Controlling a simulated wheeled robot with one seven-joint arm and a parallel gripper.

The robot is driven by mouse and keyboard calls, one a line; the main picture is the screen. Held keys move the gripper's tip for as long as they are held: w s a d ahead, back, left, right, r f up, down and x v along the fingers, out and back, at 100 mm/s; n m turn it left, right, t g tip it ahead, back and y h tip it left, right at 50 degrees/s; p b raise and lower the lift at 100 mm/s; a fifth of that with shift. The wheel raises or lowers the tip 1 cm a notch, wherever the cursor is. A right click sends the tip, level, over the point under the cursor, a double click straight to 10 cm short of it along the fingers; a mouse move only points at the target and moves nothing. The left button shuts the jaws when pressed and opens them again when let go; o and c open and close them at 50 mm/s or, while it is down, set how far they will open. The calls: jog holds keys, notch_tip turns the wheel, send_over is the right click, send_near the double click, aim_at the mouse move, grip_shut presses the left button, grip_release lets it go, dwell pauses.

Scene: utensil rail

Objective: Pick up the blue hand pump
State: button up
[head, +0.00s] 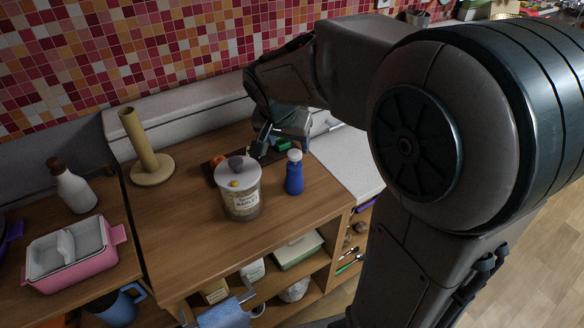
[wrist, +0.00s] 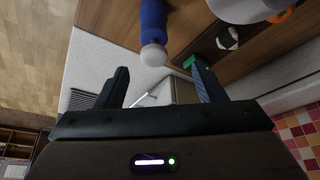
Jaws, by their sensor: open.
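The blue hand pump (head: 295,178), a blue bottle with a white top, stands upright on the wooden counter, right of the labelled canister. In the wrist view the blue hand pump (wrist: 153,24) shows at the top, its white top towards me, roughly in line with the gap between my fingers. My gripper (head: 270,143) is just behind and left of the pump in the head view. In the wrist view my gripper (wrist: 160,72) has its fingers wide apart with nothing held between them.
The canister (head: 242,199) with a pale lid stands close left of the pump. A dark board (head: 208,172) with small items lies behind it. A paper-towel stand (head: 150,170) is farther left. The counter's front is clear; open shelves are below.

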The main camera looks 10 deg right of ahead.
aim_at(294, 153)
jog(key=x, duration=0.3)
jog(key=shift+d+f, duration=0.1)
jog(key=shift+f, duration=0.05)
jog(key=shift+d+p+x, duration=0.2)
jog(key=shift+x, duration=1.15)
jog(key=shift+d+p+x, duration=0.2)
jog(key=shift+x, duration=1.15)
jog(key=c, duration=1.3)
jog(key=shift+r, duration=0.25)
jog(key=shift+c, duration=0.2)
